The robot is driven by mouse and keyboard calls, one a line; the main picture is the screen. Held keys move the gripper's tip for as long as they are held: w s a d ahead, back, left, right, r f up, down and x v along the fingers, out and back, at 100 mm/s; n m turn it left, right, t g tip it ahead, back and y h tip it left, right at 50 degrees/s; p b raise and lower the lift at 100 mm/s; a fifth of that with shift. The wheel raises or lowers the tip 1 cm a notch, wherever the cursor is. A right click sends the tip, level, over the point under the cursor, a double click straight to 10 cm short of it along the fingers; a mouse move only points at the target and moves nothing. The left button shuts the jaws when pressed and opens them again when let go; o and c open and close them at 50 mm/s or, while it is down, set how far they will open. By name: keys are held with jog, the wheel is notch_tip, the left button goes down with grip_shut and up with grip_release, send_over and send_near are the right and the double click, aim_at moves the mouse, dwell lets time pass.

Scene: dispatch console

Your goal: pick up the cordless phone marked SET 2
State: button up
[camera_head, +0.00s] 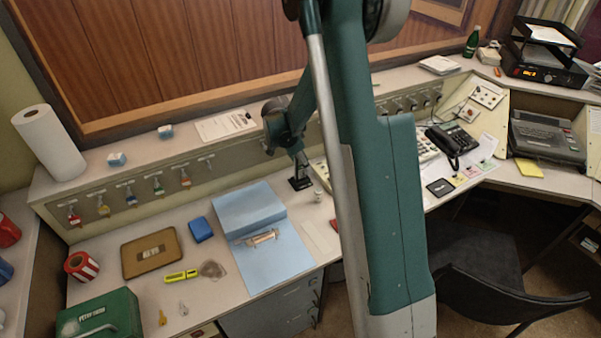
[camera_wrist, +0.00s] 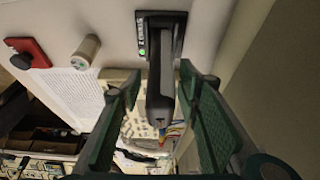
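A dark grey cordless phone (camera_wrist: 161,95) stands in a black cradle (camera_wrist: 176,24) with small green lights, in the wrist view. In the head view, my gripper (camera_head: 296,157) hangs low over the desk, just above the black cradle (camera_head: 300,183), and largely hides the phone there.
A small pale cylinder (camera_wrist: 86,50) and a red block with a black knob (camera_wrist: 28,52) are beside the cradle. A ledge with key hooks (camera_head: 130,190) runs behind the desk. A blue folder (camera_head: 250,207) lies left, a black desk phone (camera_head: 452,138) right.

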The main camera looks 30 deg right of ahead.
jog(key=shift+x, duration=0.85)
jog(key=c, duration=1.1)
jog(key=shift+r, duration=0.15)
notch_tip(320, 180, up, 18)
jog(key=shift+f+p, duration=0.1)
jog(key=shift+p, duration=1.1)
